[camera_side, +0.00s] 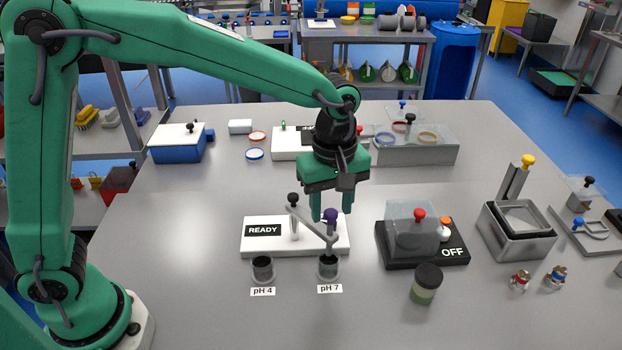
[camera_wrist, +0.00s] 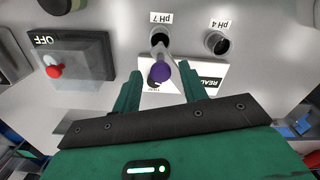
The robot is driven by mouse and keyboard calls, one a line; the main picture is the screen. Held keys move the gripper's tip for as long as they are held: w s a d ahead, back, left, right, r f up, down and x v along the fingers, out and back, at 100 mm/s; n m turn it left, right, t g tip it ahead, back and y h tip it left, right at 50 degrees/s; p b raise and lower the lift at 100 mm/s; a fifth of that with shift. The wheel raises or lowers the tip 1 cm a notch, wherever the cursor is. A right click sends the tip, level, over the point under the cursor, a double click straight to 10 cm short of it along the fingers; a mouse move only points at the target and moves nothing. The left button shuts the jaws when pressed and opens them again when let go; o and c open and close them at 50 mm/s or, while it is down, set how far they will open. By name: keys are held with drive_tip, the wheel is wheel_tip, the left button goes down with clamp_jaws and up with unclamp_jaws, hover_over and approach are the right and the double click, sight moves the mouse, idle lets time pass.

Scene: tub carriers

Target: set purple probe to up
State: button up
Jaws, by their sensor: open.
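The purple probe's knob (camera_side: 330,215) tops a grey piece beside the white READY base (camera_side: 345,247). Its lower end is at or in the dark cup labelled pH 7 (camera_side: 328,273); the tip is hidden. A grey arm slants from the black-knobbed post (camera_side: 293,200) down towards the probe. My gripper (camera_side: 331,211) points down with its fingers around the purple knob's height. In the wrist view the purple knob (camera_wrist: 160,71) shows between and slightly beyond the fingertips (camera_wrist: 161,82), with gaps on both sides. The gripper is open and holds nothing.
A second cup labelled pH 4 (camera_side: 263,268) stands to the left. To the right are a black OFF unit with a clear cover (camera_side: 412,228), a green jar (camera_side: 425,285) and a metal box (camera_side: 517,230). The table's front left is clear.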

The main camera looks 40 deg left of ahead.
drive_tip(key=shift+r, duration=3.9)
drive_tip(key=shift+a, duration=0.1)
drive_tip(key=shift+s+a+r, duration=0.1)
drive_tip(key=shift+a+r, duration=0.05)
drive_tip(key=shift+a, duration=0.05)
drive_tip(key=s+a+m+t, duration=0.5)
drive_tip(key=s+a+m, duration=0.7)
drive_tip(key=s+a, duration=0.5)
drive_tip(key=shift+a+t, duration=0.3)
drive_tip(key=shift+a, duration=0.55)
